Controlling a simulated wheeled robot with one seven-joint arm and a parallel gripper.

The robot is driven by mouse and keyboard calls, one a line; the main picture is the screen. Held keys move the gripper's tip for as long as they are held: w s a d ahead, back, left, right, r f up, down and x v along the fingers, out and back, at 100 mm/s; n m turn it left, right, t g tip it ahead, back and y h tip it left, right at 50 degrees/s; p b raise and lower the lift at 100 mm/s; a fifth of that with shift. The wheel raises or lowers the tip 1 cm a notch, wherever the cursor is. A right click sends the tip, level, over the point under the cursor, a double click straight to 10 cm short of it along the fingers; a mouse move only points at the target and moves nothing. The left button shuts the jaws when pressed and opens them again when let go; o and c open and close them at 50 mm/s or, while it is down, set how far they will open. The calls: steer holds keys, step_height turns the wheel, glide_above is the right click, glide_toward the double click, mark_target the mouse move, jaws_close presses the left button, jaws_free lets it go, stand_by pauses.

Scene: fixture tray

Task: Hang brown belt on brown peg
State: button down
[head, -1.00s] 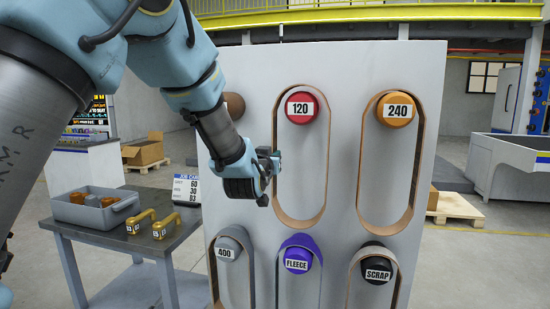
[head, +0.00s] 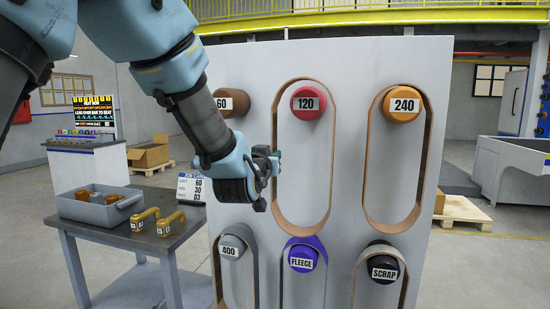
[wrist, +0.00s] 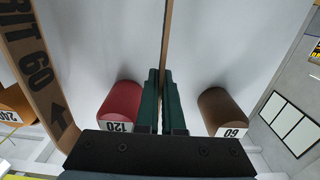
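The brown belt (head: 331,150), a tall loop, surrounds the red 120 peg (head: 308,103) in the head view, with a small gap above the peg. My gripper (head: 275,163) is at the loop's left strand. In the wrist view my gripper (wrist: 159,78) is shut with that strand's thin edge between its fingers. The other strand (wrist: 48,82) reads GRIT 60. The brown 60 peg (head: 232,102) is left of the loop, bare of any visible belt and partly hidden by my arm. It also shows in the wrist view (wrist: 222,110).
The white panel (head: 345,60) also has an orange 240 peg (head: 404,102) with a belt, and grey 400 (head: 237,246), purple FLEECE (head: 302,256) and black SCRAP (head: 385,267) pegs with belts below. A table with a grey bin (head: 100,212) stands left.

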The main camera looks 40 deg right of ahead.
steer(key=shift+b+v, duration=0.8)
steer(key=shift+v, duration=1.45)
steer(key=b+v, duration=0.1)
steer(key=v, duration=0.5)
steer(key=c, duration=1.6)
jaws_free()
steer(key=shift+f, duration=0.15)
